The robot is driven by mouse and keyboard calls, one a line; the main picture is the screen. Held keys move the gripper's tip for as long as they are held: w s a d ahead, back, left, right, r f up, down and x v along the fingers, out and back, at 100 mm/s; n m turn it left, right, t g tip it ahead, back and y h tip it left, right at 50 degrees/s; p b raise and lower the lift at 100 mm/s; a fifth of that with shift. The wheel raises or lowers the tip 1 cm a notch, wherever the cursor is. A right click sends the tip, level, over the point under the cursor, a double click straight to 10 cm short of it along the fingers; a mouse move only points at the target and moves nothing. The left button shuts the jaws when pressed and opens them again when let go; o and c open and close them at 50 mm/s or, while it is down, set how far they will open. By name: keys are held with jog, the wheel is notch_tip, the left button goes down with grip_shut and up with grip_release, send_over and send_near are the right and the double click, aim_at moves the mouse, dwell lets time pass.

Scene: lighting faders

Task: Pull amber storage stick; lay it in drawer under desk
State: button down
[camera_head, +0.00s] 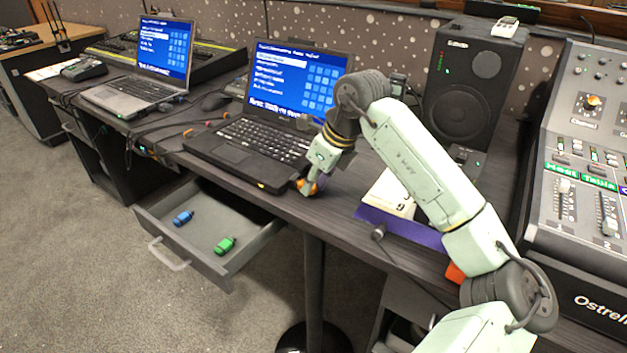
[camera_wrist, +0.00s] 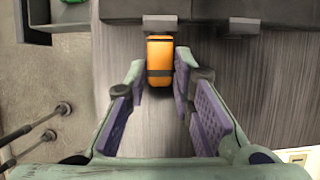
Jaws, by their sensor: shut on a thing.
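The amber storage stick (camera_head: 308,187) is at the near right corner of the black laptop (camera_head: 265,138) on the desk. My gripper (camera_head: 312,181) reaches down over it. In the wrist view the amber stick (camera_wrist: 160,62), with a dark band, lies between my fingertips (camera_wrist: 160,78), which are closed on its sides. A grey piece at its far end meets the laptop's edge; I cannot tell whether it is still plugged in. The drawer (camera_head: 210,263) under the desk is pulled open. A blue stick (camera_head: 183,218) and a green stick (camera_head: 225,245) lie in it.
The drawer has bare floor around the two sticks. A purple folder (camera_head: 400,228) and a paper card (camera_head: 391,195) lie right of my gripper. A speaker (camera_head: 470,85) and a fader console (camera_head: 590,150) stand farther right. Cables run left of the laptop.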

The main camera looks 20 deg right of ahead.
jog(key=shift+s+d, duration=0.1)
jog(key=shift+s, duration=0.05)
jog(key=shift+s+d+b, duration=0.45)
jog(key=shift+s+d, duration=0.2)
jog(key=shift+s, duration=0.2)
jog(key=shift+s+d+b, duration=0.45)
jog(key=shift+s+d, duration=0.2)
jog(key=shift+s, duration=0.2)
jog(key=shift+w+a, duration=0.1)
